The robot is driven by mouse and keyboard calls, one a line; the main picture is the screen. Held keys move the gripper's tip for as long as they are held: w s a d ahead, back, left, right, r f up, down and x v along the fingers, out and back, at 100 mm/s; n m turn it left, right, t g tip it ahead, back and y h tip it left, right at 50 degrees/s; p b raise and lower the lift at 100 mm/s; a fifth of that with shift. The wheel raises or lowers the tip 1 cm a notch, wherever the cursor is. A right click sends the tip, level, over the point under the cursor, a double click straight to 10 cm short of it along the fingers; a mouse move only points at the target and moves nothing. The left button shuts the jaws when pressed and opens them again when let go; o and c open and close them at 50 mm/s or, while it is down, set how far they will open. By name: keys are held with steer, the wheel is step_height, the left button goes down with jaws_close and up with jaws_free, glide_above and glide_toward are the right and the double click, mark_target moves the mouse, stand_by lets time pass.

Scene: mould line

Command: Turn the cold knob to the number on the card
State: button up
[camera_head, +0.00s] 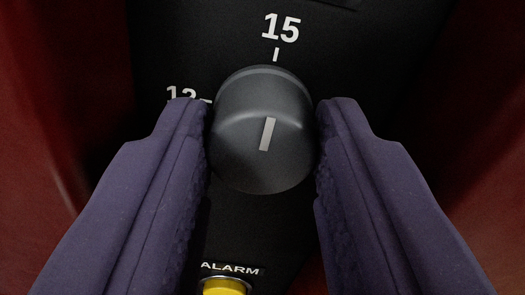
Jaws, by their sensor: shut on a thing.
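A dark grey round knob (262,130) sits on a black panel (345,50) in the middle of the view. A light line on its face is close to upright, its upper end leaning slightly right. It points roughly toward a white tick under the number 15 (281,28). A number that looks like 12 (181,94) is partly hidden at left. My gripper (262,140) has two purple fingers, one on each side of the knob, shut on it. No card is in view, and I cannot see a label naming this knob.
Below the knob is an ALARM label (230,269) with a yellow button (227,286) under it, cut off by the bottom edge. Dark red surfaces (40,120) flank the panel on both sides. Numbers to the right of the knob, if any, are not visible.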

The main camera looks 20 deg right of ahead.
steer(key=shift+f+m+b, duration=0.1)
steer(key=shift+m+b, duration=0.3)
steer(key=m+b, duration=0.2)
steer(key=b, duration=0.1)
steer(key=shift+f+m+b, duration=0.15)
steer(key=shift+m+b, duration=0.2)
steer(key=shift+m, duration=0.05)
steer(key=m+b, duration=0.5)
steer(key=shift+m, duration=0.3)
steer(key=m+b, duration=0.4)
steer(key=shift+m, duration=0.3)
steer(key=m+b, duration=0.2)
steer(key=m, duration=0.2)
steer(key=shift+h+b, duration=0.3)
steer(key=shift+b, duration=0.05)
steer(key=shift+m, duration=0.4)
steer(key=o, duration=0.8)
steer(key=shift+c, duration=0.2)
